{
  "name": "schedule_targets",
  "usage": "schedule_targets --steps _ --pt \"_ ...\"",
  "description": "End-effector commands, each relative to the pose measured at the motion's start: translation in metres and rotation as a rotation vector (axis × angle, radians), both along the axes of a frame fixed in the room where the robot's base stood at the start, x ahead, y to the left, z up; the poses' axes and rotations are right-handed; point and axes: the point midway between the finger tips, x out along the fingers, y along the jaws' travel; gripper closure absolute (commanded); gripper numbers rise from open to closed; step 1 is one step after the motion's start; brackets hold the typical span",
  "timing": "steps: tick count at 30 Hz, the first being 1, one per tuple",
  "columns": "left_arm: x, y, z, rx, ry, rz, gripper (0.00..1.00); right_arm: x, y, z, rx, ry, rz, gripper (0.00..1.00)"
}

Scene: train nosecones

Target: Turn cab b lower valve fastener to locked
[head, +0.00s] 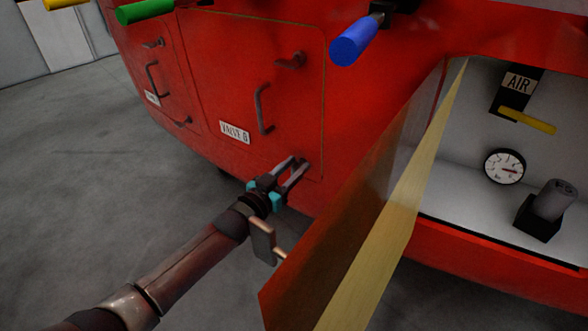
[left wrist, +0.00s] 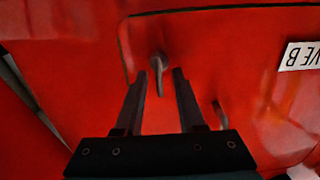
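The red hatch labelled VALVE B (head: 234,132) has a grey lower fastener (left wrist: 158,72), a small lever seen between my fingertips in the left wrist view. Its tip points down between the fingers there. In the head view my fingers mostly hide it at the hatch's lower right corner. My left gripper (head: 298,166) is open at that corner, its two fingers (left wrist: 159,74) on either side of the lever with gaps; contact cannot be told. The upper fastener (head: 291,60) sits near the hatch's top right corner. My right gripper is not in view.
A grey pull handle (head: 264,108) stands out from the hatch. An open red door (head: 345,215) with a pale edge juts out just right of my gripper. Beyond it is a bay with a gauge (head: 504,166). A blue handle (head: 360,41) hangs above.

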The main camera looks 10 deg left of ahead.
Motion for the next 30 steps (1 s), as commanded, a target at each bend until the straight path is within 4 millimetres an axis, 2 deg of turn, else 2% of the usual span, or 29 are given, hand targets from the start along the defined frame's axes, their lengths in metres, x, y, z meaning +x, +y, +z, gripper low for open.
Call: schedule_targets --steps 7,17,30 --pt "0.0001 -0.0003 0.0001 0.000 0.000 0.000 0.64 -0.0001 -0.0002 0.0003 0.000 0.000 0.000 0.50" --pt "-0.0001 -0.0002 0.0000 0.000 0.000 0.000 1.00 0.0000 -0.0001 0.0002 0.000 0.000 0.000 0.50" --pt "-0.0002 -0.0001 -0.0001 0.000 0.000 0.000 1.00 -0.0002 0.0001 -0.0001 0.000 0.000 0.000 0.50"
